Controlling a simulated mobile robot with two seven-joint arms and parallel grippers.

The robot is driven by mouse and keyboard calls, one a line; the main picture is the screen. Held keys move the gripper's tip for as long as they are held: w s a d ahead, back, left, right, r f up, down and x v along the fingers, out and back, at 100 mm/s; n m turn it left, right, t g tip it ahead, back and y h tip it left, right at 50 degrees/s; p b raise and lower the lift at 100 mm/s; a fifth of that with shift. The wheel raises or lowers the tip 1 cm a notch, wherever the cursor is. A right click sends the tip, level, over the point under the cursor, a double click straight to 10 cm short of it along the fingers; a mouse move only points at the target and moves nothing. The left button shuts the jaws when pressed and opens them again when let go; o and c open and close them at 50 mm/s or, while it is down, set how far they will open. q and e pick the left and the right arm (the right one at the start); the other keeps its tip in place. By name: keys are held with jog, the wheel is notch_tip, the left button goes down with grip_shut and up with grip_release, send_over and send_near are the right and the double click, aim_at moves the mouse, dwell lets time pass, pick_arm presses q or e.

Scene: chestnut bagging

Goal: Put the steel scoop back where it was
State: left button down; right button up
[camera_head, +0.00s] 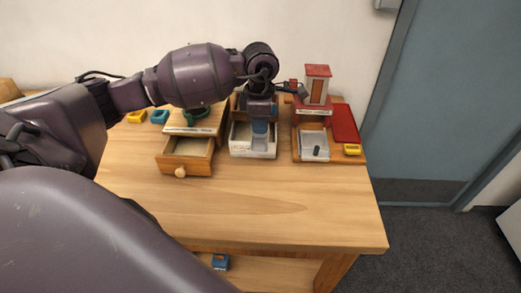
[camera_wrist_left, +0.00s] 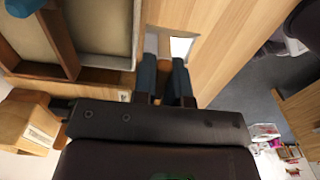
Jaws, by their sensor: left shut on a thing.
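My left gripper (camera_head: 261,128) points down over a white open box (camera_head: 240,153) at the back middle of the table. It is shut on the steel scoop (camera_head: 260,144), a pale grey piece showing below the fingers, within the box's outline. I cannot tell whether the scoop touches the box. In the left wrist view, the blue fingers (camera_wrist_left: 164,80) are close together, with a bright piece of the scoop (camera_wrist_left: 180,47) past their tips. Most of the scoop is hidden by the fingers. My right gripper is out of view.
Left of the box is a wooden unit with a pulled-out drawer (camera_head: 186,164). To the right are a red-and-white device (camera_head: 316,88), a grey tray (camera_head: 307,154) with a dark knob, a red panel (camera_head: 345,124) and a yellow item (camera_head: 352,149). The table's front is clear.

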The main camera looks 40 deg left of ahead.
aim_at(260, 142)
pick_arm(q)
notch_tip(260, 142, down, 6)
jog(key=shift+r, duration=0.1)
notch_tip(260, 142, down, 3)
jog(key=shift+f, duration=0.45)
jog(key=c, duration=1.5)
grip_release()
jog(key=shift+o, duration=0.3)
jog(key=shift+r, duration=0.35)
notch_tip(260, 142, up, 11)
jog(key=shift+f, duration=0.15)
jog(key=shift+r, duration=0.5)
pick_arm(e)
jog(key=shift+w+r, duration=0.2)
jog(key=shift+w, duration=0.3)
